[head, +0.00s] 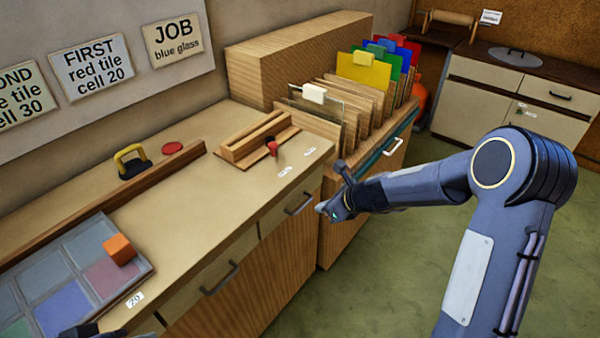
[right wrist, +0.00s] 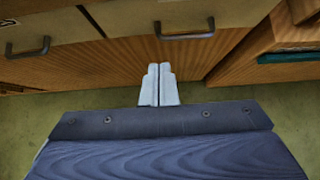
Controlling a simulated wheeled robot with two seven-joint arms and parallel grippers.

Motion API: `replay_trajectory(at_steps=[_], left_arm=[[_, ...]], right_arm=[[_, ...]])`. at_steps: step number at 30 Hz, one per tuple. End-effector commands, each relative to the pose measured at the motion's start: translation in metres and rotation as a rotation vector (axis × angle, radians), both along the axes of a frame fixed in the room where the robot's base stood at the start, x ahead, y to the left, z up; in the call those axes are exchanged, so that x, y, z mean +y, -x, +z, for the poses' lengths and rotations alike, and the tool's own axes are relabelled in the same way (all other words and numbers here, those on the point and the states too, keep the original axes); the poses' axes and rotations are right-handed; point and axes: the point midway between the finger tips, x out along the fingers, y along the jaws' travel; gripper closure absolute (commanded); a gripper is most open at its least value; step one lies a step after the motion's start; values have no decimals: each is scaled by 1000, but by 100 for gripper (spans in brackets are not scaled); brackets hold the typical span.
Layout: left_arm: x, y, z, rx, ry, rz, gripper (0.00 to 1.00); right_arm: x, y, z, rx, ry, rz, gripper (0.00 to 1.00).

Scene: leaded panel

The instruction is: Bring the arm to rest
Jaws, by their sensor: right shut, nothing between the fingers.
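My right arm comes in from the right in the head view, stretched across the floor in front of the wooden cabinets. Its gripper (head: 324,208) hangs in the air beside the counter's front, near the corner by the rack cabinet. In the right wrist view the two pale fingers (right wrist: 160,84) are together with nothing between them, in front of the wooden drawer fronts. A dark part, probably of my left gripper (head: 82,331), shows at the bottom left edge by the panel; its fingers cannot be made out.
The leaded panel (head: 62,262) lies on the counter with an orange block (head: 119,249) on it. A wooden holder (head: 256,140) stands farther back. A rack holds coloured sheets (head: 362,70). Drawer handles (head: 220,279) stick out near my right gripper. Green floor (head: 350,300) is clear below.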

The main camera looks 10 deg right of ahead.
Motion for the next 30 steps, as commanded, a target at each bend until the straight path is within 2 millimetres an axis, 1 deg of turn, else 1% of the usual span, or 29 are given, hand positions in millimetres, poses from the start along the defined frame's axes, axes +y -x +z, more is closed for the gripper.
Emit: replay_trajectory(at_steps=[3, 5, 8, 10, 11, 12, 14, 15, 17, 18, 20, 21, 24, 27, 30], left_arm=[[0, 0, 0, 0, 0, 0, 64], [0, 0, 0, 0, 0, 0, 64], [0, 0, 2, 0, 0, 0, 64], [0, 0, 3, 0, 0, 0, 64], [0, 0, 4, 0, 0, 0, 64], [0, 0, 4, 0, 0, 0, 64], [0, 0, 6, 0, 0, 0, 64], [0, 0, 6, 0, 0, 0, 64], [0, 0, 8, 0, 0, 0, 64], [0, 0, 8, 0, 0, 0, 64], [0, 0, 10, 0, 0, 0, 64], [0, 0, 10, 0, 0, 0, 64], [0, 0, 12, 0, 0, 0, 64], [0, 0, 13, 0, 0, 0, 64], [0, 0, 14, 0, 0, 0, 64]], right_arm=[[0, 1, 1, -1, 2, 2, 100], [0, 3, 6, -14, 10, 18, 100], [-1, 15, 31, -81, 62, 112, 100], [0, 34, 59, -165, 134, 232, 100], [0, 45, 72, -208, 174, 297, 100], [0, 61, 90, -270, 233, 390, 100], [1, 90, 113, -363, 331, 540, 100], [1, 110, 126, -424, 401, 640, 100], [1, 141, 141, -508, 507, 786, 100], [0, 162, 149, -562, 580, 883, 100], [-1, 193, 156, -635, 690, 1029, 100], [-3, 213, 159, -679, 765, 1124, 100], [-7, 259, 159, -764, 940, 1349, 100], [-13, 294, 152, -812, 1083, 1533, 100], [-18, 315, 145, -833, 1181, 1663, 100]])
